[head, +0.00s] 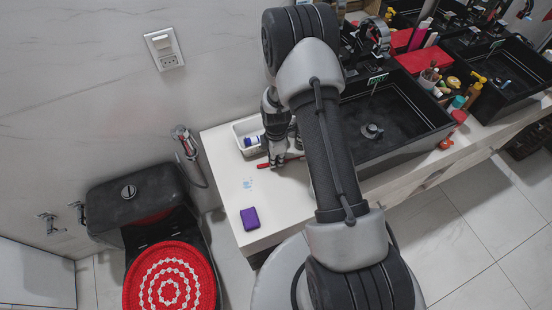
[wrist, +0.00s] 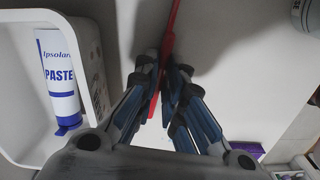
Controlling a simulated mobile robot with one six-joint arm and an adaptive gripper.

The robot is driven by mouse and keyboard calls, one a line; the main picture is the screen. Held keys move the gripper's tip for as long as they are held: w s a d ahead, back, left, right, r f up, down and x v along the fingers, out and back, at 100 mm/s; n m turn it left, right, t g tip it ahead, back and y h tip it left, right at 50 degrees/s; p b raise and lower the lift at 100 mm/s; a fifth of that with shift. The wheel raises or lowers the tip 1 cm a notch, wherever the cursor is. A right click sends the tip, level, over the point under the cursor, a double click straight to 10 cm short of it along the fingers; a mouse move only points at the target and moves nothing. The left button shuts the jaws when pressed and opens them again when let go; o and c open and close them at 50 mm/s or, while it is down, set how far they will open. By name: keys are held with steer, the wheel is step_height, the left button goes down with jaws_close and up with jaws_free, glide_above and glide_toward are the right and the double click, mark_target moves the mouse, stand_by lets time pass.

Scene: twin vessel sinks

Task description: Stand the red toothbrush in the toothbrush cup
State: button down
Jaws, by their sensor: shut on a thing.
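The red toothbrush (wrist: 172,30) is between the fingertips of my gripper (wrist: 167,78) in the wrist view. Its long red body runs past the fingers on both sides. In the head view my gripper (head: 277,162) is low over the white counter, and a red end of the toothbrush (head: 262,166) sticks out to its left. My gripper is shut on the toothbrush. A round grey vessel (wrist: 309,14), cut off at the top right of the wrist view, may be the toothbrush cup; I cannot tell.
A white tray (wrist: 88,65) with a paste tube (wrist: 58,75) stands left of my gripper. A purple box (head: 250,218) lies on the counter nearer the front. A black sink (head: 405,105) is at right, with several bottles beyond. Counter around the purple box is clear.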

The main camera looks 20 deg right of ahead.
steer(key=c, duration=1.7)
jaws_free()
steer(key=shift+f, duration=0.1)
step_height(320, 180, up, 22)
steer(key=a+m+p, duration=0.1)
steer(key=m+p, duration=0.2)
steer(key=s+a+r+m+t, duration=0.25)
steer(key=s+r+m, duration=0.4)
steer(key=r, duration=0.75)
steer(key=s+a+r+m, duration=0.1)
steer(key=s+r+m, duration=0.1)
steer(key=s, duration=0.3)
steer(key=s+a+r+m+t, duration=0.1)
steer(key=s+r+m, duration=0.1)
steer(key=s, duration=0.4)
steer(key=s+a+r+m+t, duration=0.1)
steer(key=s+a+r+m, duration=0.1)
steer(key=s, duration=0.4)
steer(key=shift+m+v, duration=0.25)
steer(key=shift+v, duration=0.7)
